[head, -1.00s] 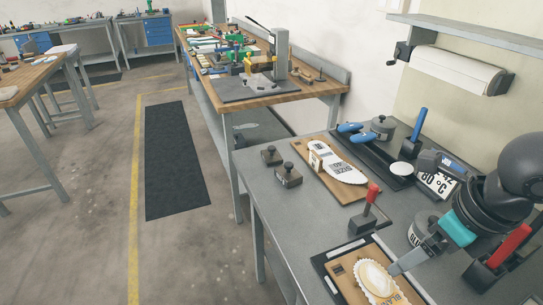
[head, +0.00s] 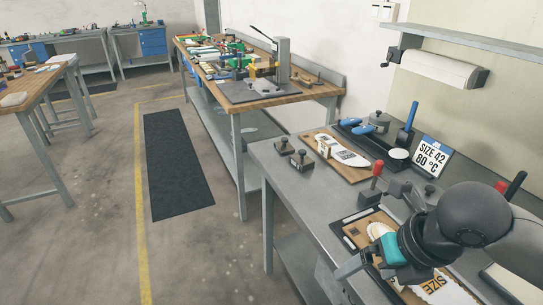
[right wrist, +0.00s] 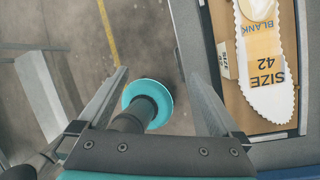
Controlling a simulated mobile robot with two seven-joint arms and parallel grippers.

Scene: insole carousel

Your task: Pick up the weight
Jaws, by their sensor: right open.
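Two small grey metal blocks with dark knobs, which look like weights (head: 283,147) (head: 301,160), stand at the left edge of the grey bench. A round grey piece with a knob (head: 380,121) stands farther back; I cannot tell which piece is the task's weight. My right gripper (head: 347,268) is open, at the bench's front left edge, well apart from the blocks. My left gripper is not seen in the head view.
A board with a "SIZE 42" insole (right wrist: 266,75) lies beside my right gripper, partly hidden by my arm. Another board with a white insole (head: 340,150), a red-handled tool (head: 376,170) and a sign (head: 431,157) stand on the bench (head: 290,190). Floor is free at left.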

